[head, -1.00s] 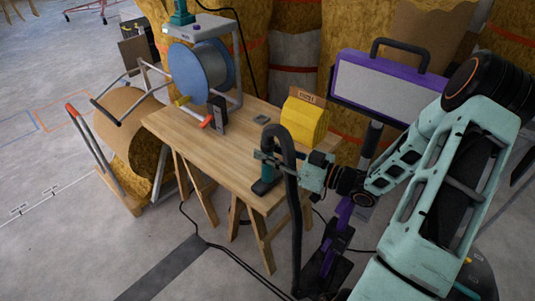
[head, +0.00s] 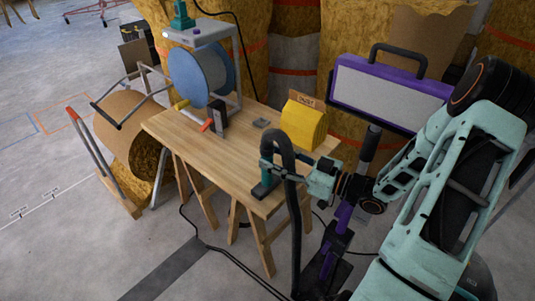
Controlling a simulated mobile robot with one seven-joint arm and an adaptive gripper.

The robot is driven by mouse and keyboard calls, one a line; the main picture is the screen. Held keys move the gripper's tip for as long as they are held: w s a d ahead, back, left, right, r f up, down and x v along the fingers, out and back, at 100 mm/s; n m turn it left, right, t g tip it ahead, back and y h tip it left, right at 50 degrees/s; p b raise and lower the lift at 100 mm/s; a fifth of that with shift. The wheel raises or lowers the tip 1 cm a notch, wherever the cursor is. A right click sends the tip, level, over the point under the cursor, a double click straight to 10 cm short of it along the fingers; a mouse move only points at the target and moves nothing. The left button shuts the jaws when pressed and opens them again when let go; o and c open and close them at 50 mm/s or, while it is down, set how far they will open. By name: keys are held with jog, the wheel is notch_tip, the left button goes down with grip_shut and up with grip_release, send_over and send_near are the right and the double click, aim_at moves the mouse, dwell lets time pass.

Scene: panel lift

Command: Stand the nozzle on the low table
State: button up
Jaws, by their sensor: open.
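The nozzle (head: 265,180) is a teal upright piece with a dark foot. It stands at the front edge of the low wooden table (head: 205,154). A thick black hose (head: 291,215) rises from the floor, arches over and comes down to the nozzle's top. My gripper (head: 273,167) is open at the nozzle's upper part, reaching in from the right. The hose passes in front of the fingers and hides part of them, so I cannot tell whether they touch the nozzle.
A purple-framed panel (head: 390,92) stands behind my arm. Cables lie on the floor. The table's middle is clear.

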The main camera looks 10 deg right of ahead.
jog(key=p+v, duration=0.2)
jog(key=v, duration=0.7)
jog(key=shift+s+d, duration=0.2)
